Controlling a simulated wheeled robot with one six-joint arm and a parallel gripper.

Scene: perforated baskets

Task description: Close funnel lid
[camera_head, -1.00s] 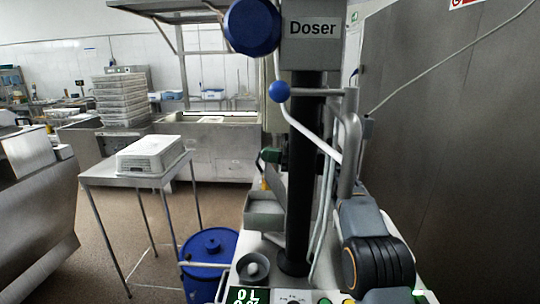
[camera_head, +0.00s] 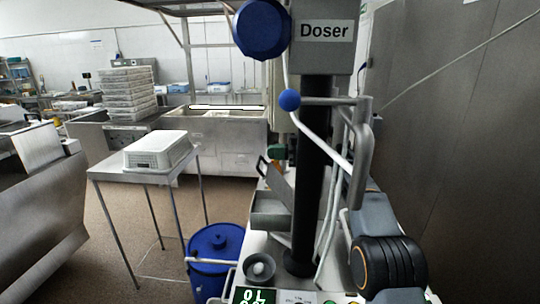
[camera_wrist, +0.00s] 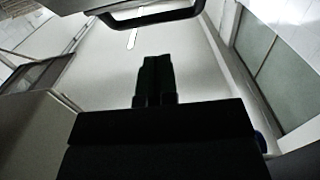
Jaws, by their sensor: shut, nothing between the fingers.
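A grey metal bin, which may be the funnel, stands beside the black column; its front wall (camera_head: 268,220) faces me. A tilted grey plate (camera_head: 280,185) with a dark handle (camera_head: 262,166) rises above it, like a raised lid. In the wrist view, a dark bar handle (camera_wrist: 150,17) on a pale panel edge crosses the top. My gripper (camera_wrist: 153,62) is shut and empty, pointing towards that handle, with a visible gap between them. I cannot tell whether both handles are the same one. The gripper's fingers are not clear in the head view.
The Doser housing (camera_head: 325,55) with a blue knob (camera_head: 262,28) tops the column. A bent rail (camera_head: 330,101) with a blue ball stands close by. A blue drum (camera_head: 215,245) and a table holding a white basket (camera_head: 158,150) are left. A grey wall closes the right.

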